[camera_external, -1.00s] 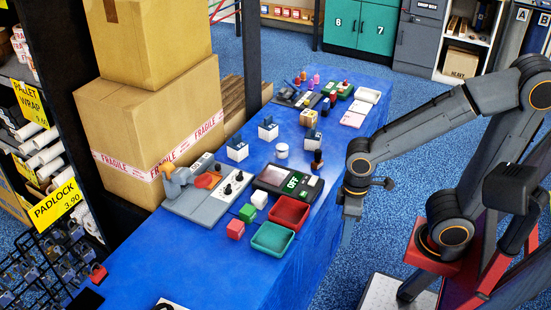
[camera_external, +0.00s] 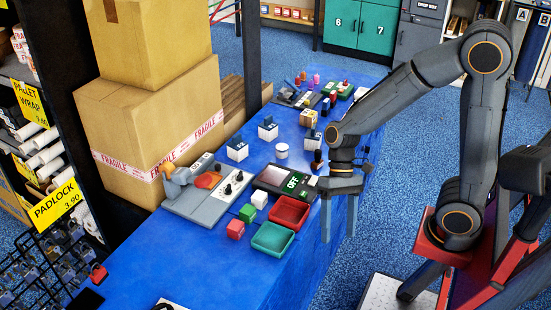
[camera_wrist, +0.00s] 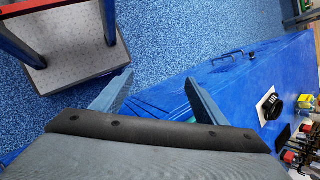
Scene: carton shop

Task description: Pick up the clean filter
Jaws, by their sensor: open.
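No thing can be told for certain as the clean filter. A small white round piece (camera_external: 281,150) stands on the table, left of and beyond my gripper. White boxes with dark tops (camera_external: 237,151) stand near it.
A red tray (camera_external: 290,212) and a green tray (camera_external: 272,238) lie close to my gripper. A dark-framed panel (camera_external: 285,181) and a grey machine (camera_external: 205,190) are behind them. Cartons (camera_external: 150,125) stack on the left. The table front (camera_external: 210,270) has bare room.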

